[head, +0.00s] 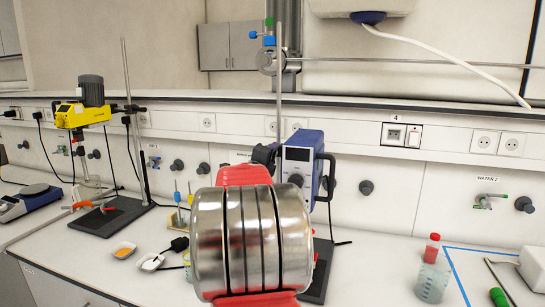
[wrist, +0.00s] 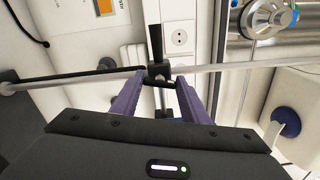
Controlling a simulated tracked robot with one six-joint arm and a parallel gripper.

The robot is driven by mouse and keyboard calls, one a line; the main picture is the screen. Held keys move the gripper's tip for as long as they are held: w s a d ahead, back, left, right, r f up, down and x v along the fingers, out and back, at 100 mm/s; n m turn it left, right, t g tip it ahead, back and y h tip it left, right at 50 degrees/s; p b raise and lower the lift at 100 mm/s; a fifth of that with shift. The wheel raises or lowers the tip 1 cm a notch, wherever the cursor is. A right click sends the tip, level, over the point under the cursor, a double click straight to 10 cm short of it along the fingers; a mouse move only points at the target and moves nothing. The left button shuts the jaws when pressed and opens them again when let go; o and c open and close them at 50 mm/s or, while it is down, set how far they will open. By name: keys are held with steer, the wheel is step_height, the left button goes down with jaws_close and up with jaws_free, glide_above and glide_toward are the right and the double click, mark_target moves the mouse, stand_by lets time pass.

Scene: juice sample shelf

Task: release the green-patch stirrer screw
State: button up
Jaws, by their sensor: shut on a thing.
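In the wrist view, the two purple fingers of my gripper (wrist: 161,83) are closed around a dark screw piece at a black clamp (wrist: 158,71). The clamp sits on a grey rod (wrist: 215,68) that crosses the picture. No green patch shows on the held piece. In the head view, a blue stirrer (head: 302,160) with a pale front, a knob and a dark handle stands at the centre by an upright rod (head: 279,60). A yellow stirrer (head: 72,116) hangs on a stand at the left.
A dark stand base (head: 112,214) is further left. Sockets and taps line the wall.

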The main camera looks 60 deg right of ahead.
steer(key=shift+w+a+f+n, duration=0.1)
steer(key=shift+n, duration=0.6)
steer(key=shift+w+f+n, duration=0.1)
steer(key=shift+n, duration=0.6)
steer(key=o, duration=1.1)
steer(key=shift+s, duration=0.1)
steer(key=shift+c, duration=0.2)
steer(key=shift+r, duration=0.1)
steer(key=s+a, duration=0.2)
steer(key=a, duration=1.1)
steer(key=shift+a, duration=0.3)
